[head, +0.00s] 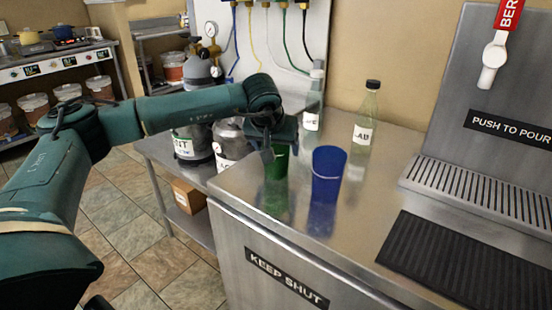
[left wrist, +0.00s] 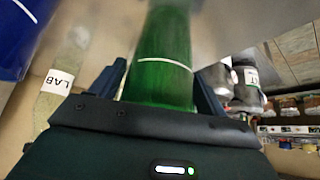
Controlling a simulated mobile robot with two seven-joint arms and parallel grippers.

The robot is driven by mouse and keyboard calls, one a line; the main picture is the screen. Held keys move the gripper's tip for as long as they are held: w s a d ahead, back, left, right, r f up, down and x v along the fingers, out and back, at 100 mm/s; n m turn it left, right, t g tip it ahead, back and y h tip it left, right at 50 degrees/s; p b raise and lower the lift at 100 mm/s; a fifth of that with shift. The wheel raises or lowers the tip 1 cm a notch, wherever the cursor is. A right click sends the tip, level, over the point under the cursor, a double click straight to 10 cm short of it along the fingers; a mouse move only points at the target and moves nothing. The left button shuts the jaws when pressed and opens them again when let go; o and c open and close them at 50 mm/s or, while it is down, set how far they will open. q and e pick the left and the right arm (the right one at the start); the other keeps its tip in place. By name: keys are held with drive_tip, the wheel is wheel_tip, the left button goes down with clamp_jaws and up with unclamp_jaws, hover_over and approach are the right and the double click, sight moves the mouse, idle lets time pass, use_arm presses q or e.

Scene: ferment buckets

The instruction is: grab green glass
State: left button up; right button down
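The green glass (head: 277,165) stands upright on the steel counter, left of the blue glass (head: 327,172). My left gripper (head: 276,150) is at the green glass, and the arm partly hides its rim in the head view. In the left wrist view, the green glass (left wrist: 163,60) lies between the two fingers of the left gripper (left wrist: 158,82). The fingers are spread on either side of it, with a narrow gap showing at the left finger; contact at the right finger is unclear. My right gripper is not in view.
A clear bottle labelled LAB (head: 366,125) and another bottle (head: 313,105) stand behind the glasses. A black ribbed mat (head: 465,262) and a drip grate (head: 480,195) lie to the right. The counter's front edge is close to the green glass.

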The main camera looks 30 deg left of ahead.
use_arm(q)
drive_tip(key=c, duration=0.8)
